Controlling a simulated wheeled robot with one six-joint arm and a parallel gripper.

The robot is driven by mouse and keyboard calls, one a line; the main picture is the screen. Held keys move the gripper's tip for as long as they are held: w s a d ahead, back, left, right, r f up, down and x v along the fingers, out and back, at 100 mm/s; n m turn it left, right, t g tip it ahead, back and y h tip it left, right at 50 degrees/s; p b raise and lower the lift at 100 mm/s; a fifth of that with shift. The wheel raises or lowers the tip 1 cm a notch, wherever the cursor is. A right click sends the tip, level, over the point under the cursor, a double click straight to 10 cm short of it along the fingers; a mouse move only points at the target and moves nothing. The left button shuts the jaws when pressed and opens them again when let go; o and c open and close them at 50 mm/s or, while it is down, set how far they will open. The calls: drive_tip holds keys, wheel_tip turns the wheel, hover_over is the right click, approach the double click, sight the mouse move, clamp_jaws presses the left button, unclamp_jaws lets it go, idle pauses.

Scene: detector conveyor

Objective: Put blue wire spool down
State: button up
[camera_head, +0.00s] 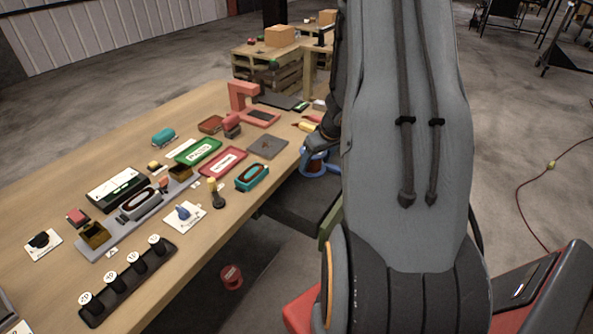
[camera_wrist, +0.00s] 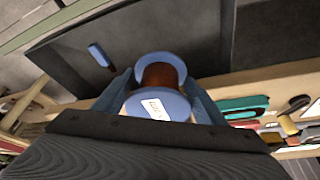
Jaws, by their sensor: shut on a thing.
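The blue wire spool (camera_wrist: 157,104) has blue end discs, a copper-brown core and a white label, and it fills the middle of the wrist view. My gripper (camera_wrist: 160,90) is shut on it, with one blue finger on each side. In the head view the spool (camera_head: 314,165) shows beside the table's right edge, partly hidden by my arm. My gripper there (camera_head: 322,142) is mostly hidden by my arm. In the wrist view a dark surface (camera_wrist: 75,62) lies behind the spool, with a small blue object (camera_wrist: 99,55) on it.
The wooden table (camera_head: 200,107) holds several items, including a green tray (camera_head: 197,153), a red tray (camera_head: 222,162), a teal object (camera_head: 252,177) and a rack of black-and-white stamps (camera_head: 125,283). A dark conveyor-like surface (camera_head: 300,207) sits lower, beside the table. A red spool (camera_head: 231,277) is below the table edge.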

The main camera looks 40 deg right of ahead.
drive_tip(key=shift+w+a+f+b, duration=0.15)
drive_tip(key=shift+w+f+b, duration=0.3)
drive_tip(key=shift+w+f, duration=0.15)
drive_tip(key=f+b, duration=0.3)
drive_tip(key=f, duration=0.3)
drive_tip(key=f+b, duration=0.4)
drive_tip(key=f, duration=0.2)
drive_tip(key=shift+s+d+f+b, duration=0.2)
drive_tip(key=shift+b, duration=0.1)
drive_tip(key=w, duration=0.1)
drive_tip(key=w+p, duration=0.2)
drive_tip(key=w, duration=0.1)
drive_tip(key=shift+d+f, duration=0.1)
drive_tip(key=shift+f, duration=0.55)
drive_tip(key=shift+f+b, duration=0.2)
drive_tip(key=shift+b, duration=0.1)
drive_tip(key=o, duration=1.5)
drive_tip(key=shift+o, duration=0.2)
